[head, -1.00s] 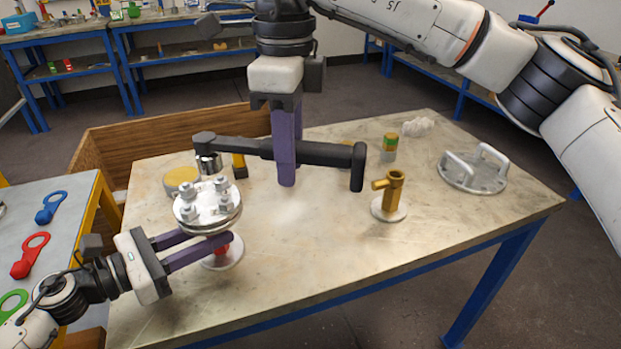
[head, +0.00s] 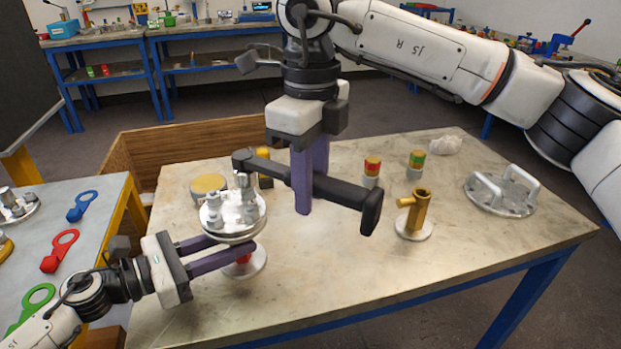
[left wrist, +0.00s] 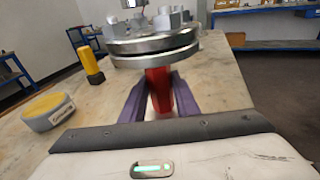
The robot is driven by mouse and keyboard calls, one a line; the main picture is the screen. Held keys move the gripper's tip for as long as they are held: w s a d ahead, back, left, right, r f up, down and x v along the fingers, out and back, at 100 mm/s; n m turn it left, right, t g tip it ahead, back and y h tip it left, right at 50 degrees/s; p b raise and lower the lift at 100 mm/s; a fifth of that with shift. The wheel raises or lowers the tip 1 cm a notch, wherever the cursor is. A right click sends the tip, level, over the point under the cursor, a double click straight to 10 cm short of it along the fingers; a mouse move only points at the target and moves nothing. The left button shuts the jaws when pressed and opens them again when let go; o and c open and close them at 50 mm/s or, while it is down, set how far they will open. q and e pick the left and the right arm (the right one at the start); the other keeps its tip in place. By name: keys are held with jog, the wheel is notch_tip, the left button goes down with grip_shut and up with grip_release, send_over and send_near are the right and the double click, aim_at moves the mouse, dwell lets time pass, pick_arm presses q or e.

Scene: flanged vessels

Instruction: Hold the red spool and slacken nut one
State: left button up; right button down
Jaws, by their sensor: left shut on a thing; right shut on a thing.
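The red spool (head: 240,259) stands on the table under a silver flange (head: 233,222) with several bolts and nuts on top. My left gripper (head: 236,248) is shut around its body below the flange. The left wrist view shows the red body (left wrist: 159,92) between the purple fingers. My right gripper (head: 308,185) is shut on a black wrench (head: 342,192) with a thick handle end. The wrench's silver socket (head: 242,182) points down at the flange's rear bolts. I cannot tell whether it is seated on a nut, or which nut is number one.
A brass fitting (head: 416,214) on a round base and a handled metal lid (head: 502,193) stand to the right. Two small banded cylinders (head: 372,168) are behind. A round yellow-topped tin (head: 208,186) is left of the flange. The table front is fairly clear.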

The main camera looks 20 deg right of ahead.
dwell(0.3)
jog(key=shift+f, duration=1.15)
jog(key=w+d+r+n, duration=0.3)
jog(key=w+r+n, duration=0.2)
dwell(0.7)
dwell(0.7)
pick_arm(q)
jog(key=o, duration=1)
